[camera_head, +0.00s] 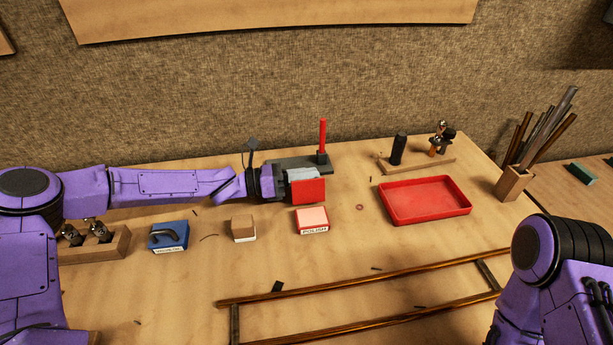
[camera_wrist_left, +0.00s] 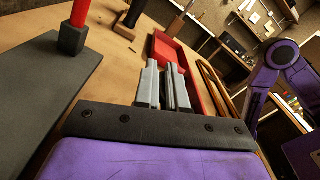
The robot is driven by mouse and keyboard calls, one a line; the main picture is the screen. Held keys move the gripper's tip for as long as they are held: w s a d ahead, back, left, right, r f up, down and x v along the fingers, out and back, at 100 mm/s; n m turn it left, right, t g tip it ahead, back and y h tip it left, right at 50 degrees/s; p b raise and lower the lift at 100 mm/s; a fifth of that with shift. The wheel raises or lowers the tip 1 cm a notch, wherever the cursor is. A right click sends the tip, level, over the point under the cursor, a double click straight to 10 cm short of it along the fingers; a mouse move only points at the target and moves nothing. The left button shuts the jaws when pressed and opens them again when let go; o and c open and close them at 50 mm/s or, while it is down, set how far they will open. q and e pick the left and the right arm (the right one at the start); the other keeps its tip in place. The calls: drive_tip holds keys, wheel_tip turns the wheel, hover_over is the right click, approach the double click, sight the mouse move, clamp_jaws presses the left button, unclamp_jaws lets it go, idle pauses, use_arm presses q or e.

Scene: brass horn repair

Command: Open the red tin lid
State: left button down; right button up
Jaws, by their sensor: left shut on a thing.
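The red tin (camera_head: 312,222), labelled POLISH, stands on the bench with a pale pink top face showing. A flat red lid (camera_head: 309,191) is upright at the fingers of my left gripper (camera_head: 303,177), behind and above the tin and apart from it. My left gripper is shut on this lid; its grey fingers also show close together in the left wrist view (camera_wrist_left: 163,87). The lid cannot be clearly told from other red there. My right arm is at the lower right of the head view, with its gripper out of view.
A blue box (camera_head: 169,236) and a brown box (camera_head: 243,228) stand left of the tin. A red tray (camera_head: 425,201) lies to the right. A dark stand with a red rod (camera_head: 322,137) is behind my left gripper. Brass rails (camera_head: 365,278) cross the front.

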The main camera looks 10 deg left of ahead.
use_arm(q)
drive_tip(key=c, duration=1.5)
unclamp_jaws()
drive_tip(key=shift+a, duration=0.15)
drive_tip(key=v, duration=1)
drive_tip(key=shift+s+a, duration=0.15)
